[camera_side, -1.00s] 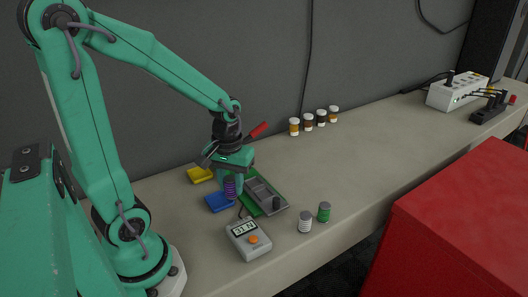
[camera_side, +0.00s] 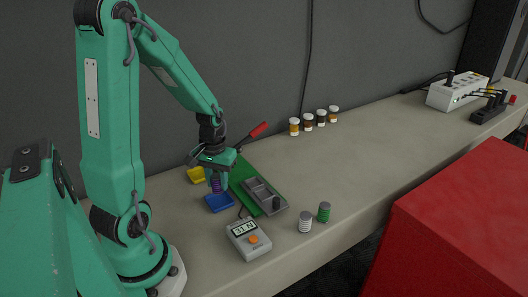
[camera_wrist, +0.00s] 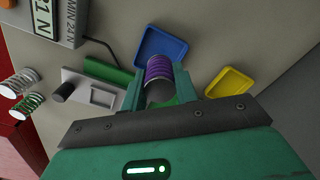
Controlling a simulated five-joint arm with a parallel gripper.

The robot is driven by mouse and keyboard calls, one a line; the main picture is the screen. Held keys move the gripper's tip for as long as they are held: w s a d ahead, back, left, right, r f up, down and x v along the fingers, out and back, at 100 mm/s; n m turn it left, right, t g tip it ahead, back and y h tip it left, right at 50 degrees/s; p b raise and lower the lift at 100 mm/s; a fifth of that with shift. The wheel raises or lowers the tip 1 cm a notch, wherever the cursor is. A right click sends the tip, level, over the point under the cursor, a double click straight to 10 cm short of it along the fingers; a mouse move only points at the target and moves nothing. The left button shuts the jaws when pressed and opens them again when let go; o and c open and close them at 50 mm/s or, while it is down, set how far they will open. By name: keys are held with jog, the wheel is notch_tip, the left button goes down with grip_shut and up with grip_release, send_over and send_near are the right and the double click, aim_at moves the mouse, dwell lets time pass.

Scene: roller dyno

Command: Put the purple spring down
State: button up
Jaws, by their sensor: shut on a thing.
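The purple spring (camera_side: 216,186) is held upright between the fingers of my gripper (camera_side: 217,178). In the side view it is over the blue tray (camera_side: 219,203), and I cannot tell whether it touches the tray floor. In the wrist view the purple spring (camera_wrist: 159,69) sits between the jaws (camera_wrist: 157,90), with the blue tray (camera_wrist: 160,44) just beyond it. The yellow tray (camera_wrist: 229,82) is empty to the right, and it also shows behind my gripper in the side view (camera_side: 195,175).
A grey fixture (camera_side: 264,194) on a green base stands right of the blue tray. A force gauge (camera_side: 248,239) lies in front. A white spring (camera_side: 305,223) and a green spring (camera_side: 324,212) stand to the right. Several small jars line the back.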

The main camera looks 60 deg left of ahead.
aim_at(218, 190)
jog(key=shift+f, duration=2)
jog(key=shift+f, duration=0.1)
jog(key=o, duration=1.1)
jog(key=shift+c, duration=0.2)
jog(key=shift+r, duration=0.2)
jog(key=shift+r, duration=5.95)
